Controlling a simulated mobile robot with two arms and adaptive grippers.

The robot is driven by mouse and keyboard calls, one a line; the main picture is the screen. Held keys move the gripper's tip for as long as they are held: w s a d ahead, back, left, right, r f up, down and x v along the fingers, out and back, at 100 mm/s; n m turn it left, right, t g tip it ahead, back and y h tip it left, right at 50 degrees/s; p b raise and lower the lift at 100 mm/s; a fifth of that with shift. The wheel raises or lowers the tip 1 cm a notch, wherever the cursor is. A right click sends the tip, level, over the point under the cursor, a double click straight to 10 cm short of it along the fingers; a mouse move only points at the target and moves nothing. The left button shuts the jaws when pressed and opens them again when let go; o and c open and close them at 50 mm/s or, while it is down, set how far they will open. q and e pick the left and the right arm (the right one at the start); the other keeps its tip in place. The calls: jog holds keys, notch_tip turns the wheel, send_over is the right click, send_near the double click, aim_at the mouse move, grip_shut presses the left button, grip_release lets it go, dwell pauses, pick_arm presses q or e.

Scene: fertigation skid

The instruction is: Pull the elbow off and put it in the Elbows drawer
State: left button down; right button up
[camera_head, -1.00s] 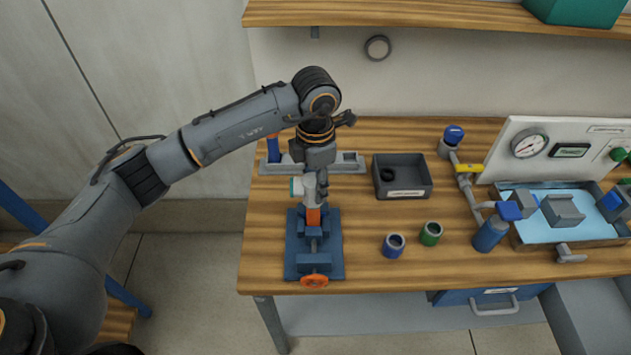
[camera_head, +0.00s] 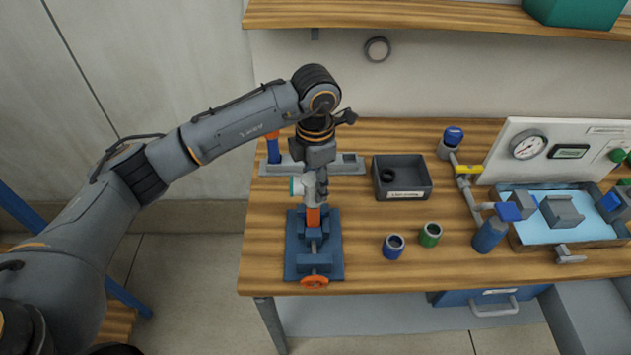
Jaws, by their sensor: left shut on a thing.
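The grey elbow (camera_head: 308,184) with a teal end sits at the top of an orange-red piece (camera_head: 313,216) held upright in the blue vise (camera_head: 313,264). My left gripper (camera_head: 318,186) comes down from above and is shut on the elbow. The fingers hide part of it, and I cannot tell whether it still touches the orange-red piece. A blue drawer (camera_head: 490,303) with a grey handle shows under the bench at the right. Its label is too small to read, and it looks shut. My right gripper is out of view.
A dark open bin (camera_head: 402,190) with a black ring stands right of the vise. A grey rack (camera_head: 348,165) lies behind. Piping and a gauge panel (camera_head: 540,150) fill the right.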

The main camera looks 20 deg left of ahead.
pick_arm(q)
jog(key=shift+r+p, duration=1)
jog(key=shift+r, duration=1.8)
jog(key=shift+f, duration=0.1)
